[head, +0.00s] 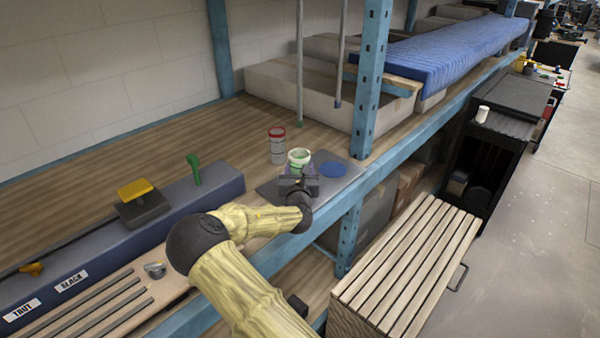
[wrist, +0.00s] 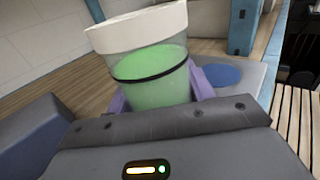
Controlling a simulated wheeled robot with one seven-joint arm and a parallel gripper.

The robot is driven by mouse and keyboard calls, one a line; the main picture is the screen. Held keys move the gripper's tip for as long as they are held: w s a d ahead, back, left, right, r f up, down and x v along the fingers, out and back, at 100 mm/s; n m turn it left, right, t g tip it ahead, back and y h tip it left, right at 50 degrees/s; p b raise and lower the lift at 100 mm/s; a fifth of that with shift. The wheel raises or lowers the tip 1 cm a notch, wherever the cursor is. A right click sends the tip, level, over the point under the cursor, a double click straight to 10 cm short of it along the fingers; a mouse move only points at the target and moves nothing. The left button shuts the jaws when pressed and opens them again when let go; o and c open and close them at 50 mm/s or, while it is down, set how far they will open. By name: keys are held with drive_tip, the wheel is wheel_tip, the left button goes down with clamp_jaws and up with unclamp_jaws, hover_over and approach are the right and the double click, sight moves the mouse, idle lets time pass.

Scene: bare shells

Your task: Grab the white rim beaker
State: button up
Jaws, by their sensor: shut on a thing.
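The white rim beaker (wrist: 150,75) fills the upper middle of the wrist view. It is clear with green contents, a dark band around it and a thick white rim, and it looks tilted there. In the head view the beaker (head: 299,158) shows just beyond my gripper (head: 299,176). My gripper is shut on the beaker, with its purple fingers (wrist: 204,84) on either side of the lower body. The beaker's base is hidden behind the gripper, so I cannot tell whether it touches the mat.
A red-rimmed beaker (head: 277,146) stands just left of the held one. A grey mat (head: 342,178) with a blue disc (head: 333,168) lies beneath and to the right. A blue shelf post (head: 369,85) rises close behind. A dark blue block (head: 216,188) lies left.

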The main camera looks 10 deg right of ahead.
drive_tip(key=b+v, duration=0.2)
drive_tip(key=v, duration=1.3)
drive_tip(key=shift+s, duration=0.3)
drive_tip(key=shift+r, duration=0.1)
